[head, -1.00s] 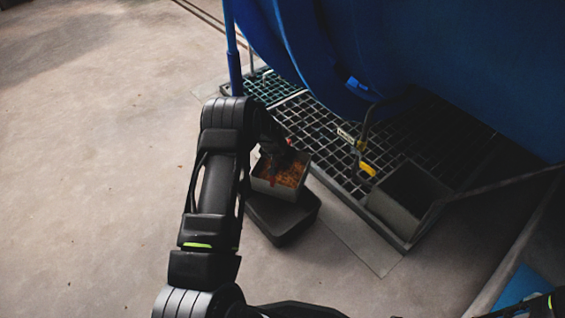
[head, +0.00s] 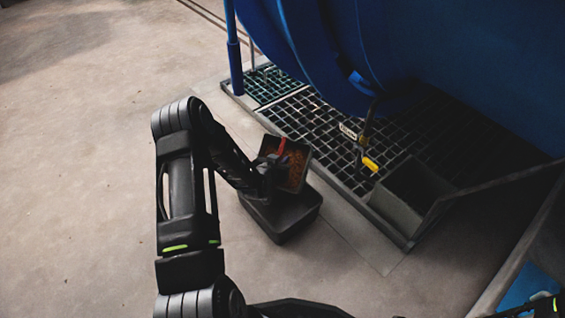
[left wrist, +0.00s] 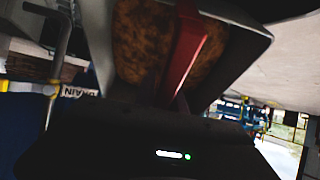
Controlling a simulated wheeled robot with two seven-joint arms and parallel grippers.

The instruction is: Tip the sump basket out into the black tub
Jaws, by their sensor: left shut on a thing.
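The sump basket (head: 302,166) is a grey box with a red handle bar and rust-brown contents. It is held tilted over the black tub (head: 290,217), which sits on the floor beside the grating. My left gripper (head: 268,172) is shut on the basket's red handle; its fingertips are partly hidden against the basket. In the left wrist view the red handle (left wrist: 186,48) runs across the brown contents (left wrist: 145,42), which are still inside. My right gripper is not in view.
The blue vessel (head: 440,70) overhangs a floor grating (head: 315,118). A drain valve with a yellow handle (head: 370,164) hangs there. An open grey box (head: 405,198) stands at the grating's right end. The floor at left is clear.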

